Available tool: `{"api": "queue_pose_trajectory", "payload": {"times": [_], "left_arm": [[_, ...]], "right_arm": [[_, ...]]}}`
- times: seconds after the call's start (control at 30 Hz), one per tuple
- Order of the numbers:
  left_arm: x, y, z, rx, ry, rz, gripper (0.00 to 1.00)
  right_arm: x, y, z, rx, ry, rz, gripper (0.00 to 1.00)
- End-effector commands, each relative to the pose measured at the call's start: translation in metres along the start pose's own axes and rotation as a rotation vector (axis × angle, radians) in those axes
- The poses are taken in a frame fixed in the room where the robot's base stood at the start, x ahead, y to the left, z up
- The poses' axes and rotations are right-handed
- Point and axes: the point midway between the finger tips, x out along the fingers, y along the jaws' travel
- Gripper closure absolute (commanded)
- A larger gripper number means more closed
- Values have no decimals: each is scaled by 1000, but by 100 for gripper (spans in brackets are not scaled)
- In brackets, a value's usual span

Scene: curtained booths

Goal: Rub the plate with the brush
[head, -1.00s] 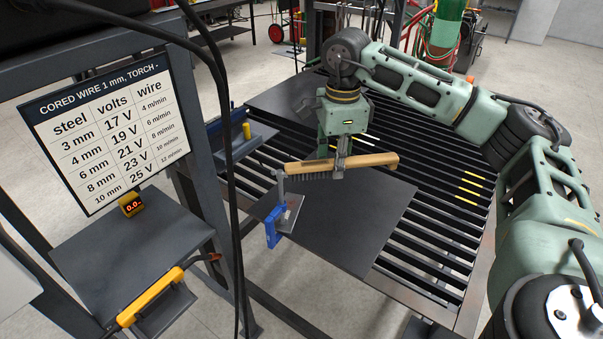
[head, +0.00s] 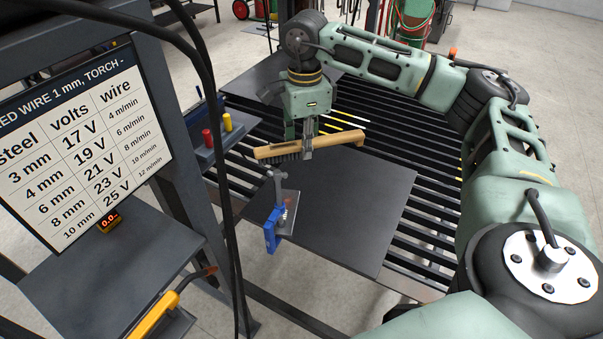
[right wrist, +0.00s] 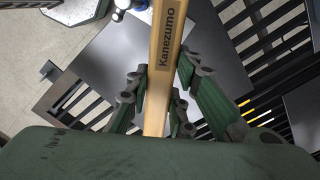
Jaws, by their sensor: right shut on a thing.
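A wooden-handled brush (head: 335,141) with dark bristles is held roughly level by my right gripper (head: 306,150). The right wrist view shows the brush (right wrist: 163,70), marked "Kanezumo", between the fingers of the gripper (right wrist: 160,95), which is shut on it. A flat dark plate (head: 345,210) lies on the slatted table. The brush is over the plate's far left part; it looks raised above it, though the exact gap is hard to judge. My left gripper does not show.
A blue clamp (head: 271,232) with a small metal piece sits at the plate's left edge. Another dark plate (head: 262,84) lies at the far side of the slatted table (head: 425,200). A tray (head: 212,150) with red and yellow cylinders is at left. Black cables hang in front.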

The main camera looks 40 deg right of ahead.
Motion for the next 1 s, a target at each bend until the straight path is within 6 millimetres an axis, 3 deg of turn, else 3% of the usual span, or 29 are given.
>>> {"api": "queue_pose_trajectory", "payload": {"times": [0.03,0.27,0.5,1.0], "left_arm": [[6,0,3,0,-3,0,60],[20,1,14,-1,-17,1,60],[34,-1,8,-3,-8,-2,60],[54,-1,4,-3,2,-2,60]], "right_arm": [[13,1,-1,0,2,3,100],[57,1,0,-1,1,3,100],[100,1,0,0,2,2,100],[136,0,0,0,0,1,100]]}}
